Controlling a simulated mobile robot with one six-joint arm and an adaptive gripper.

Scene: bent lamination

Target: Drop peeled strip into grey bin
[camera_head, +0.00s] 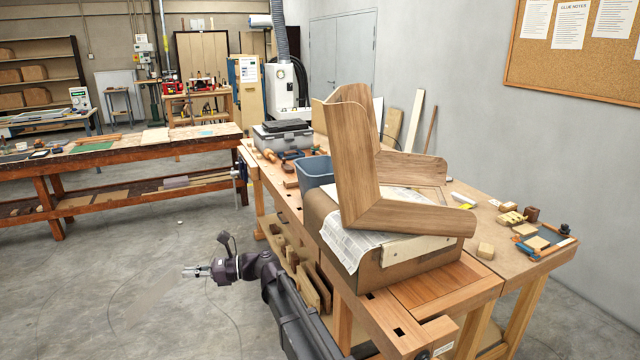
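My gripper (189,271) is at the lower left, out over the concrete floor and left of the near workbench. A faint, see-through pale strip (150,302) hangs from its fingertips, slanting down and left. The fingers look close together on the strip's upper end, though they are small here. The grey bin (314,171), blue-grey in colour, stands on the near bench behind the bent wooden piece (356,165). That piece partly hides the bin, and its inside is mostly out of sight. The gripper is well apart from the bin, lower and to the left.
The bent wooden piece stands tall on a newspaper-covered brown block (395,268) on the near bench (420,318). Tools, a grey case (283,138) and small wooden blocks lie around. A long bench (120,150) stands at left. Floor between the benches is clear.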

